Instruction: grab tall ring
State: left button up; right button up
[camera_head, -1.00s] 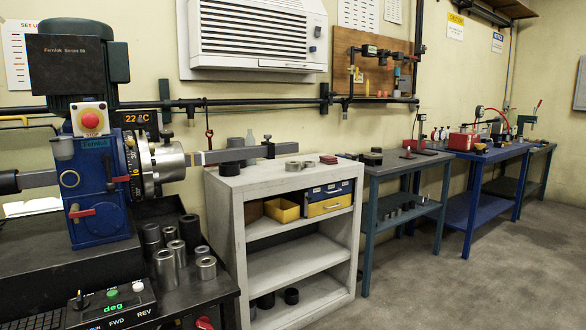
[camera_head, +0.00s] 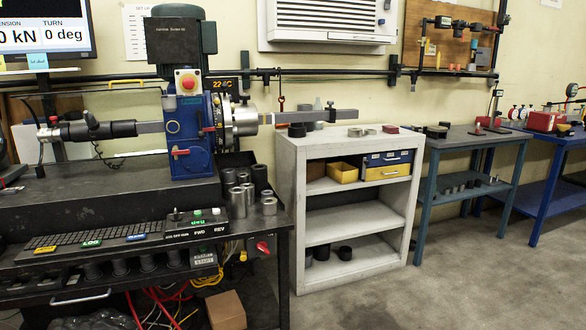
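Several ring-shaped sleeves stand in a cluster on the right end of the black bench (camera_head: 285,216), beside the blue machine. A tall silver ring (camera_head: 237,203) stands upright at the front of the cluster. A shorter silver ring (camera_head: 269,206) is to its right. Another silver ring (camera_head: 249,191) and a dark tall ring (camera_head: 260,179) stand behind. I cannot tell for sure which one is the task's tall ring. Neither of my grippers is in view.
The blue machine (camera_head: 187,140) with its long horizontal bar stands left of the rings. A control box (camera_head: 195,226) sits just in front of them. A grey shelf unit (camera_head: 290,190) stands to the right, with low rings (camera_head: 355,131) on top. The floor at front right is clear.

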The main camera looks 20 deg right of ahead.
aim_at(353, 132)
jog(key=z, duration=0.95)
jog(key=i, duration=1.1)
jog(key=z, duration=1.2)
jog(key=i, duration=2)
jog(key=u, duration=0.9)
jog(key=i, duration=1.25)
jog(key=u, duration=0.85)
